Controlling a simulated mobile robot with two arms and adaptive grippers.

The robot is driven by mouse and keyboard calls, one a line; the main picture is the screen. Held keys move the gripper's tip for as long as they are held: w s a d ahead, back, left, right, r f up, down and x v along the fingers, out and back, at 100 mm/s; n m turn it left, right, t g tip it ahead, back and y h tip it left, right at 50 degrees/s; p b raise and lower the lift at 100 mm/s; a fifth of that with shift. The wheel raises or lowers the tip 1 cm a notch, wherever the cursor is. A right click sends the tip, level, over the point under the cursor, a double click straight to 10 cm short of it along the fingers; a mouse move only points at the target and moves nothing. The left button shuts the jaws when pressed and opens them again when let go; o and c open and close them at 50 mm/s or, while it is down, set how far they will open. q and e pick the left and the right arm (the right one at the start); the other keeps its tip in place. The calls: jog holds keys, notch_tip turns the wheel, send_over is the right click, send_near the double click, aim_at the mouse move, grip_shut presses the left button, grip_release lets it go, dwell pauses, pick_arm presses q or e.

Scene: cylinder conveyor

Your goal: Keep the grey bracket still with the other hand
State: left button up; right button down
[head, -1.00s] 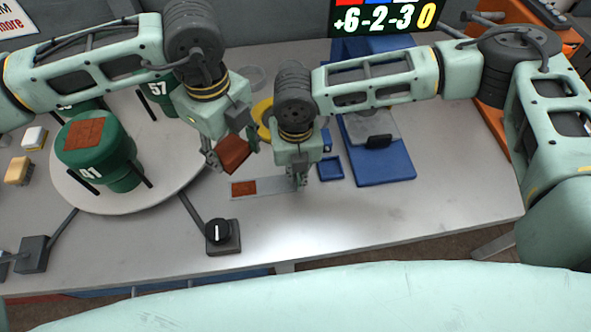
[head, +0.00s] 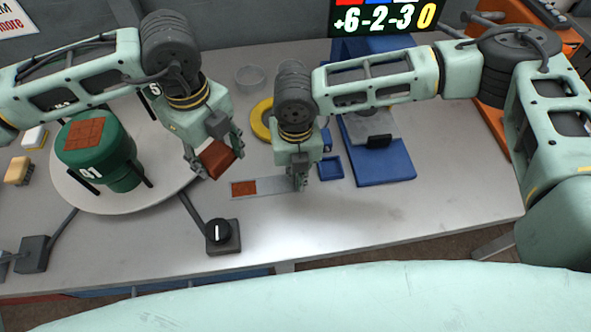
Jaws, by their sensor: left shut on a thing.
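The grey bracket (head: 270,185) is a flat strip lying on the table, with a red-brown patch (head: 244,188) at its left end. My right gripper (head: 299,184) points down at the bracket's right end. Its fingers look close together, but I cannot tell whether they grip the bracket or only touch it. My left gripper (head: 211,160) is shut on a red-brown block (head: 217,158), held tilted above the table, up and left of the bracket.
A round white turntable (head: 135,205) with green cylinders (head: 100,160) is at left. A black knob box (head: 222,236) stands in front. A blue tray (head: 331,168), a blue plate (head: 390,168) and a yellow ring (head: 262,120) lie behind or right of the bracket. The front right table is clear.

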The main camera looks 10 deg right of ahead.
pick_arm(q)
send_near(249, 188)
jog(key=shift+a+f, duration=1.15)
jog(key=shift+f, duration=0.25)
jog(key=shift+a+f, duration=1.15)
jog(key=shift+f, duration=0.2)
jog(key=shift+f, duration=0.6)
dwell(0.3)
jog(key=shift+d, duration=2.35)
jog(key=shift+a, duration=0.15)
jog(key=shift+a, duration=2.25)
jog(key=shift+d, duration=0.1)
jog(key=shift+d, duration=2.3)
